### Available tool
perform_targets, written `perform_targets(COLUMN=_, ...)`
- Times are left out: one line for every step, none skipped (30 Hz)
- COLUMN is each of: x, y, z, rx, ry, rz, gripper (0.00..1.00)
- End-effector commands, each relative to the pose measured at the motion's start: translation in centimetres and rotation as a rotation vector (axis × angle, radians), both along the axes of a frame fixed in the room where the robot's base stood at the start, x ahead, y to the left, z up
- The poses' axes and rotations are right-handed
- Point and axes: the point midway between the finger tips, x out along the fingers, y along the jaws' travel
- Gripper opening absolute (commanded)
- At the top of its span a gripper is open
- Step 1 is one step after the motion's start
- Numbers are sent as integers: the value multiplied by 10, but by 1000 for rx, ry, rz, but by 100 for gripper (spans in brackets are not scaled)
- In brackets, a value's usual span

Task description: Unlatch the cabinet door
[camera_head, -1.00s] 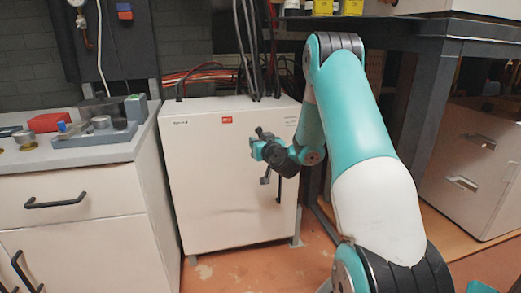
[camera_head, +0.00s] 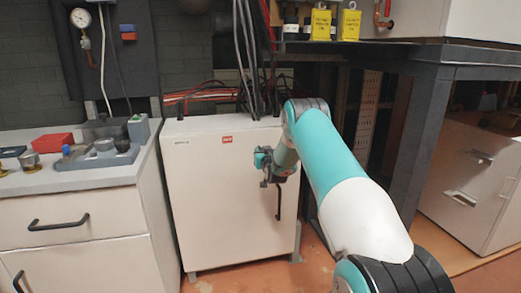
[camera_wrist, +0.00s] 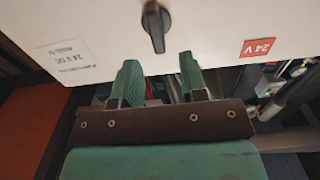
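The white cabinet (camera_head: 215,215) stands against the back wall, its front door looking closed. A black vertical handle (camera_head: 278,203) is on the right part of the door. My gripper (camera_head: 264,160) is in front of the door's upper right, above the handle. In the wrist view my two green fingers (camera_wrist: 160,80) are apart with nothing between them. A black latch knob (camera_wrist: 155,27) on the white front lies just beyond the fingertips, apart from them, pointing toward the gap. I cannot tell whether it is the handle seen in the head view. The labels appear upside down there.
A counter (camera_head: 85,180) with a red box (camera_head: 52,142) and instruments stands close on the left. A dark table frame (camera_head: 425,130) is at the right. Cables (camera_head: 245,60) hang behind the cabinet top. Open floor shows in front of the cabinet.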

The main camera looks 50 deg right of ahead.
Motion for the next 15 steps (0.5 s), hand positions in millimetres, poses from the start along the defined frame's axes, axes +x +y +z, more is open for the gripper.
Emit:
perform_targets(x=7, y=-4, z=0, rx=0, ry=-2, rz=0, gripper=39)
perform_targets(x=10, y=-6, z=-1, rx=0, ry=-2, rz=0, gripper=39)
perform_targets(x=14, y=-9, z=-1, rx=-1, ry=-1, rz=0, gripper=39)
perform_targets(x=17, y=-11, z=-1, rx=-1, ry=-1, rz=0, gripper=39)
perform_targets(x=19, y=-12, z=-1, rx=-1, ry=-1, rz=0, gripper=39)
perform_targets(x=22, y=-14, z=0, rx=-1, ry=-1, rz=0, gripper=39)
perform_targets(x=24, y=-15, z=-1, rx=-1, ry=-1, rz=0, gripper=39)
perform_targets(x=25, y=-16, z=0, rx=0, ry=-1, rz=0, gripper=39)
perform_targets(x=27, y=-17, z=0, rx=1, ry=-1, rz=0, gripper=39)
perform_targets(x=28, y=-17, z=-1, rx=1, ry=0, rz=0, gripper=39)
perform_targets(x=28, y=-18, z=0, rx=1, ry=0, rz=-1, gripper=39)
perform_targets(x=29, y=-18, z=0, rx=1, ry=0, rz=-1, gripper=39)
perform_targets(x=29, y=-18, z=0, rx=1, ry=0, rz=-1, gripper=39)
perform_targets(x=29, y=-19, z=0, rx=1, ry=-1, rz=-1, gripper=39)
perform_targets(x=29, y=-19, z=0, rx=1, ry=-1, rz=-1, gripper=39)
